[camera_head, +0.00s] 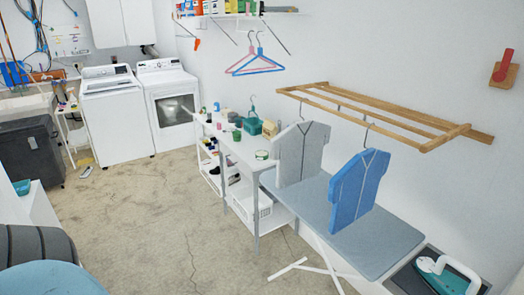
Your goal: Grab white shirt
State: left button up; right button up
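The white shirt (312,153), a stiff, light grey-white short-sleeved shirt, hangs upright from a hook on the wooden wall rack (375,108). It is above the far part of the blue-grey ironing board (395,240). The blue shirt (358,190) hangs from the same rack, nearer and to the right, and slightly overlaps the white shirt in the picture. I cannot tell whether the shirts' lower edges touch the board. Neither of my grippers shows in the head view.
A teal iron (443,280) is at the board's near right end. A white shelf table (243,150) with small items stands beyond the board. Empty hangers (256,62) hang from a wall shelf. A washer (117,120) and dryer (168,105) stand behind. The middle floor is open.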

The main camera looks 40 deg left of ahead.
aim_at(297, 150)
jog(key=u, duration=1.15)
jog(key=i+j+z, duration=0.15)
jog(key=z, duration=0.2)
jog(key=i+j+z, duration=0.1)
jog(key=j+z, duration=0.25)
jog(key=i+j+z, duration=0.1)
jog(key=z, duration=0.25)
jog(key=i+j+z, duration=0.2)
jog(key=j, duration=0.35)
jog(key=j+z, duration=0.15)
jog(key=j, duration=0.35)
jog(key=i+j+z, duration=0.1)
jog(key=j, duration=1)
jog(key=i+j+z, duration=0.15)
jog(key=j, duration=0.9)
jog(key=k, duration=0.1)
